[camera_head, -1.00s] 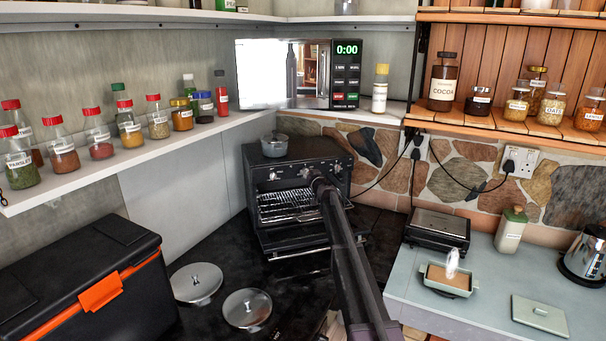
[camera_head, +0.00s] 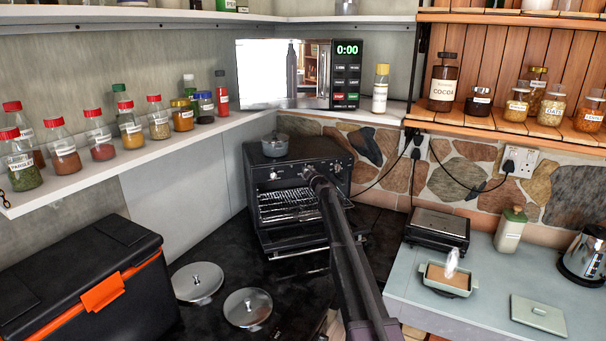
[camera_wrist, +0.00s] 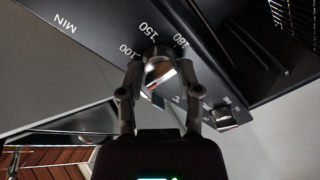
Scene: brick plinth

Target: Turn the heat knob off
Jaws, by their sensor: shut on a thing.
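The black toaster oven (camera_head: 250,215) stands in the corner with its front door open and a wire rack inside. In the wrist view, the silver heat knob (camera_wrist: 161,72) sits on the oven's dark panel, which has marks reading MIN, 100, 150 and 180 beside it. My gripper (camera_wrist: 160,66) is shut on this knob, one finger on each side. Another knob (camera_wrist: 224,115) lies to the right, clear of the fingers. In the head view, my gripper (camera_head: 309,174) is at the oven's upper front and hides part of the panel.
A small pot (camera_head: 275,147) sits on the oven. The microwave (camera_head: 346,75) is behind on the shelf. Two lids (camera_head: 196,281) lie on the dark counter, beside a black and orange box (camera_head: 70,290). A grill (camera_head: 437,228) stands on the right counter.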

